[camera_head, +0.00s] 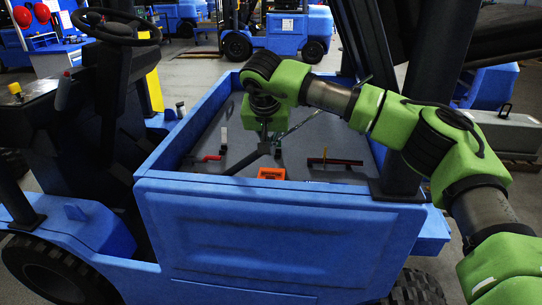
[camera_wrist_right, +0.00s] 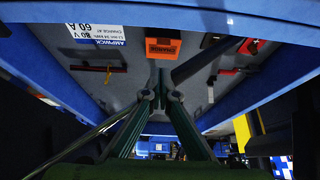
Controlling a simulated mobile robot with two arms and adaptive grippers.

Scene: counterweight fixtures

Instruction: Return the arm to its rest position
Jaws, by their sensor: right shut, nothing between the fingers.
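My right arm is green and comes in from the right of the head view. It reaches over the blue open-topped compartment (camera_head: 290,208) of a forklift. My right gripper (camera_head: 264,148) points down into this compartment and is partly hidden by its wrist. In the right wrist view my right gripper (camera_wrist_right: 160,97) has its fingertips together with nothing held. An orange block (camera_head: 271,173) lies near the compartment's front wall; it also shows in the right wrist view (camera_wrist_right: 163,48), marked "CHARGE". My left gripper is not in view.
A red-and-black bar (camera_head: 335,162) lies right of the gripper, and a red-handled part (camera_head: 207,158) left. A steering wheel (camera_head: 116,27) stands at the left. A dark post (camera_head: 400,130) rises at the compartment's right corner. More blue vehicles (camera_head: 290,32) stand behind.

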